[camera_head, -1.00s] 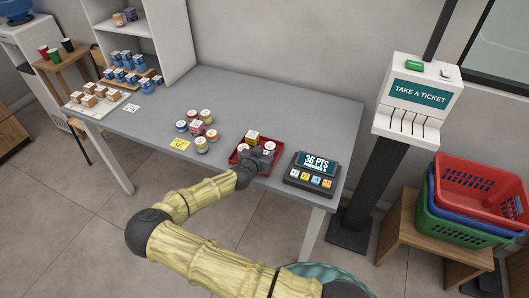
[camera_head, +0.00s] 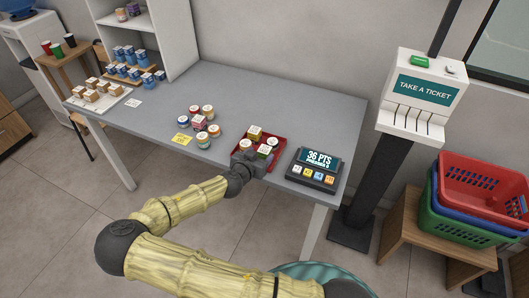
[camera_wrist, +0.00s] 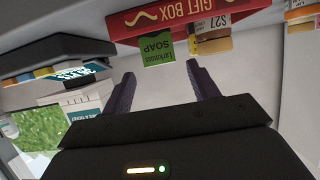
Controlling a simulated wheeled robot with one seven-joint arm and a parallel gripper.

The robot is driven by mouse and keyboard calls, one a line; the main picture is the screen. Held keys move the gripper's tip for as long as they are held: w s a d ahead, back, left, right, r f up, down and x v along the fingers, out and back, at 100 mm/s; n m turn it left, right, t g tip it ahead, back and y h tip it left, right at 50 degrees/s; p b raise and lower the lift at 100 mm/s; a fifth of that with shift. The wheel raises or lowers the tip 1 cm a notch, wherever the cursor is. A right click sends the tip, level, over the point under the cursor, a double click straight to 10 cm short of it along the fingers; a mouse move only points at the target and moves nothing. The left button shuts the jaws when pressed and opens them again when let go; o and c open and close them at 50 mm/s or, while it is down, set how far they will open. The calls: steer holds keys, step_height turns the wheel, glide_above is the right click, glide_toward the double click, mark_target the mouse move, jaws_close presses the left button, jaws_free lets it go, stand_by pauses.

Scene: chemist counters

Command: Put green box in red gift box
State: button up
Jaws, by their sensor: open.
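The red gift box (camera_head: 283,140) is a shallow open tray near the table's front edge. In the wrist view, which is upside down, its lettered front (camera_wrist: 190,20) shows at the top. The green box (camera_head: 264,152), a small soap box with a pale top, stands inside the gift box near its front. Its green face (camera_wrist: 158,48) shows above the rim in the wrist view. My gripper (camera_wrist: 160,70) is open and empty, with its fingers spread just in front of the green box. In the head view my gripper (camera_head: 248,162) is at the tray's front left corner.
A yellow box (camera_head: 255,132) and another small pale-topped item (camera_head: 272,142) are also in the tray. A points terminal (camera_head: 314,169) stands close on the right. The table's back is clear.

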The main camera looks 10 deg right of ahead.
steer(key=v, duration=0.5)
steer(key=shift+b, duration=0.3)
steer(key=s+d+f+g+y, duration=0.2)
steer(key=s+d+f+g, duration=0.3)
steer(key=s+d+g, duration=0.4)
steer(key=s+a+r+n+y, duration=0.1)
steer(key=s+r+n+y, duration=0.2)
steer(key=s+r, duration=0.2)
steer(key=s+a+r+n+y, duration=0.1)
steer(key=s+r+n, duration=0.3)
steer(key=r, duration=0.7)
steer(key=s+y, duration=0.1)
steer(key=s, duration=0.1)
steer(key=shift+s+a+t+y, duration=0.35)
steer(key=shift+a+t+y, duration=0.05)
